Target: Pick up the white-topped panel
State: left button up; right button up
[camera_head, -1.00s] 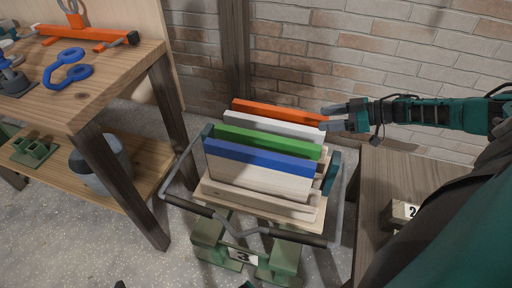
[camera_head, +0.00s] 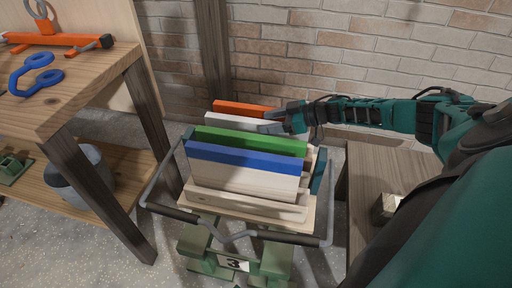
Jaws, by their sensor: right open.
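The white-topped panel (camera_head: 228,121) stands upright in a rack (camera_head: 318,172) on a stand marked 3. It is between the orange-topped panel (camera_head: 240,107) behind and the green-topped panel (camera_head: 250,141) in front. The blue-topped panel (camera_head: 243,158) is nearest me. My right gripper (camera_head: 272,122) comes in from the right and is open. Its fingers are over the right end of the white-topped panel, hiding part of it. I cannot tell whether they touch it. My left gripper is not in view.
A wooden workbench (camera_head: 85,82) with a blue tool (camera_head: 36,76) and an orange tool (camera_head: 55,41) stands at the left. A wooden table (camera_head: 385,165) is at the right. A brick wall (camera_head: 330,55) closes the back. The rack has dark-gripped handles (camera_head: 290,238) in front.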

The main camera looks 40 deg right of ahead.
grip_shut()
dwell(0.6)
dwell(0.8)
jog(key=shift+w+r, duration=0.1)
jog(key=shift+r, duration=0.1)
